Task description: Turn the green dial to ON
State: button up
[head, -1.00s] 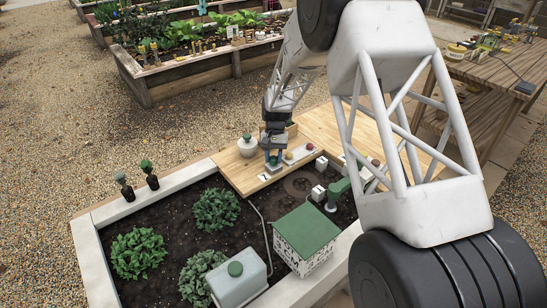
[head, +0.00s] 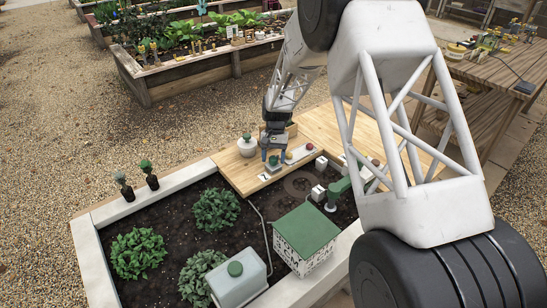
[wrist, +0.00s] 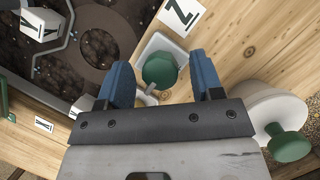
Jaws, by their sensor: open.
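The green dial (wrist: 160,71) sits on a pale square base (wrist: 178,44) on the wooden deck. A small pale pointer shows at its lower left edge in the wrist view. My gripper (wrist: 160,64) is open, with one blue finger on each side of the dial. I see a gap on both sides and cannot tell the fingers' exact height above it. In the head view my gripper (head: 273,154) is just above the base (head: 273,167), and the dial is mostly hidden there. A white card with a dark letter (wrist: 181,14) lies beside the base. I see no readable ON mark.
A white jar with a green knob (wrist: 283,125) stands close to the right finger in the wrist view. A green-roofed box (head: 306,232) and plants stand in the soil.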

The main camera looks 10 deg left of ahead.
jog(key=shift+r, duration=0.1)
jog(key=v, duration=0.7)
jog(key=shift+r, duration=0.3)
jog(key=shift+w+d+r, duration=0.1)
jog(key=s+d+r+t, duration=0.4)
jog(key=s+d+r, duration=1.4)
jog(key=s+r, duration=0.25)
jog(key=s+d+t, duration=0.1)
jog(key=s+d, duration=0.2)
jog(key=s, duration=0.6)
jog(key=s+d+r+t, duration=0.1)
jog(key=s+d, duration=0.3)
jog(key=s, duration=0.5)
jog(key=s+d+r+t, duration=0.1)
jog(key=s+d, duration=0.2)
jog(key=s, duration=0.6)
jog(key=shift+s+d, duration=0.25)
jog(key=shift+s, duration=0.05)
